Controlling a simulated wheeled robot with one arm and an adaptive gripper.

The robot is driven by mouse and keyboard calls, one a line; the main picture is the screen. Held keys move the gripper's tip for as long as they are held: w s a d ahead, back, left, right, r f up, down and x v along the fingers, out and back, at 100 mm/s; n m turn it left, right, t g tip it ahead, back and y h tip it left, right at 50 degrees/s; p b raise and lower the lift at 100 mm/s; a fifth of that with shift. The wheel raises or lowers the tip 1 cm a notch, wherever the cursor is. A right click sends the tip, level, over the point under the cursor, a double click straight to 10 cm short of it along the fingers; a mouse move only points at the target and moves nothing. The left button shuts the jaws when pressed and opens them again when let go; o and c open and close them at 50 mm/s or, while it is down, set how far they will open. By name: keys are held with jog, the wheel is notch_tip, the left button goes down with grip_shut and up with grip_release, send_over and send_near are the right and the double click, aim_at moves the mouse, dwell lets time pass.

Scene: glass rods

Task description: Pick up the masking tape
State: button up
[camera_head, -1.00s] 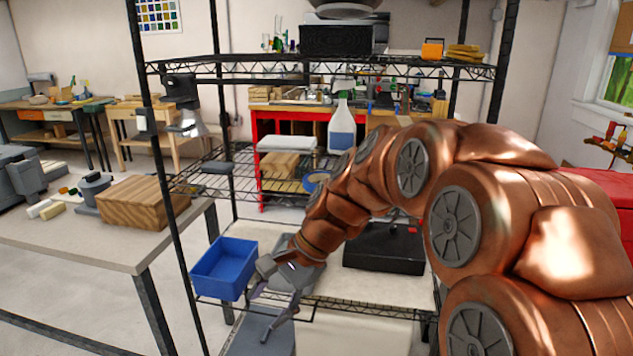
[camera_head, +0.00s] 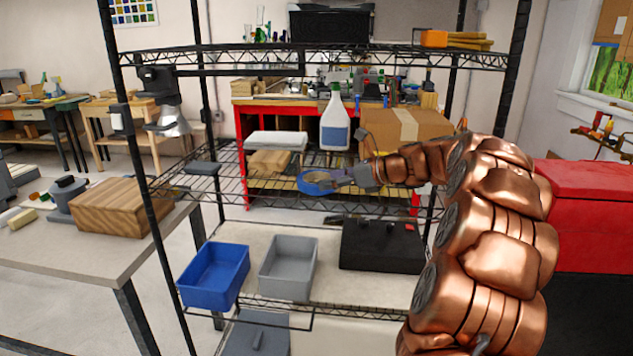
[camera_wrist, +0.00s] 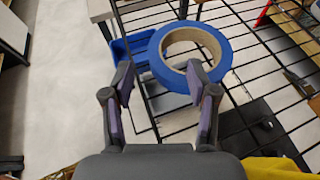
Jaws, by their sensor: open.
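The masking tape is a blue roll with a tan inner core (camera_wrist: 223,48). It lies flat on the middle wire shelf, and its blue ring also shows in the head view (camera_head: 313,185). My gripper (camera_wrist: 163,88) is open, with its two fingers spread at the near side of the roll in the wrist view. The right fingertip overlaps the roll's near edge in that view; I cannot tell whether it touches. In the head view my gripper (camera_head: 343,178) is at the right of the roll. Nothing is held.
On the same shelf stand a spray bottle (camera_head: 335,122), a cardboard box (camera_head: 405,127) and a white stack (camera_head: 276,140). A blue bin (camera_head: 214,274), a grey bin (camera_head: 288,267) and a black case (camera_head: 382,247) sit on the shelf below. A dark rack post is at the left.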

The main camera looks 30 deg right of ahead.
jog(key=shift+p+x, duration=0.65)
jog(key=shift+x, duration=2.75)
jog(key=shift+c, duration=0.5)
jog(key=shift+s, duration=0.1)
grip_shut()
